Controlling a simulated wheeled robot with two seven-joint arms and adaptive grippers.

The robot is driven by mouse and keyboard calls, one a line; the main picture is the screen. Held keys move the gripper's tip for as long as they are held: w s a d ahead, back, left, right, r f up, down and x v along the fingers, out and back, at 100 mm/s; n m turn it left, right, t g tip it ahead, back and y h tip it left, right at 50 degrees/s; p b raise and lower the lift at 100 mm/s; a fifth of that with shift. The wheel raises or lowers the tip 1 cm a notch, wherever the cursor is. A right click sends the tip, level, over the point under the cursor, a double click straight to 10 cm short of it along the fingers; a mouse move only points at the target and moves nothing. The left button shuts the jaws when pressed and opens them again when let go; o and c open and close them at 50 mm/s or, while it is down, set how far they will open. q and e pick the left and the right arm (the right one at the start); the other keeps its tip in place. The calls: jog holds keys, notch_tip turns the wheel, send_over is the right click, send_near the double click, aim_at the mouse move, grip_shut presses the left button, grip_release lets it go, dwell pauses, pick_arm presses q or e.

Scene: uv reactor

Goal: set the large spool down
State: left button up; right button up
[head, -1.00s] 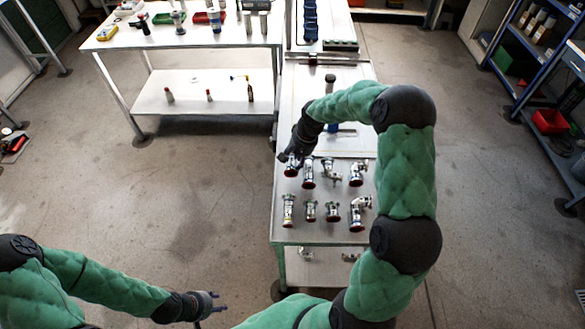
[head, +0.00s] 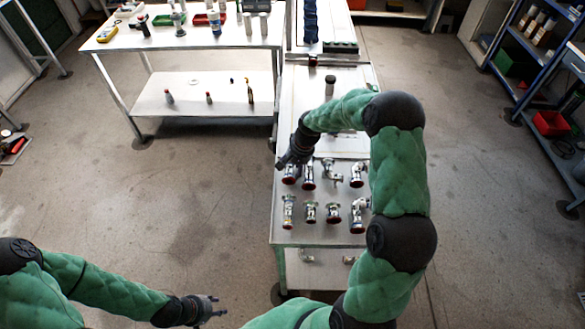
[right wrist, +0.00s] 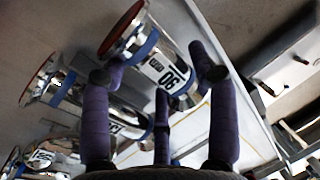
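A chrome spool with a red end face, blue band and number label (right wrist: 168,70) is just beyond the fingertips of my right gripper (right wrist: 160,85) in the right wrist view. The gripper's fingers are spread apart. In the head view this spool (head: 291,175) is at the back left of the group on the bench, partly hidden under my right gripper (head: 283,163). It seems to rest on the bench top; its contact is hidden. My left gripper (head: 216,311) is empty with its fingers apart, over the floor at lower left.
Several other chrome fittings stand close by on the bench (head: 282,238), including a spool with a blue band (right wrist: 75,90) beside this one. A grey cylinder (head: 330,85) stands farther back. A white table (head: 240,40) is at the upper left. Open floor lies left of the bench.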

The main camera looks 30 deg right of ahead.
jog(key=p+v, duration=0.3)
jog(key=v, duration=0.9)
jog(key=shift+r, duration=0.15)
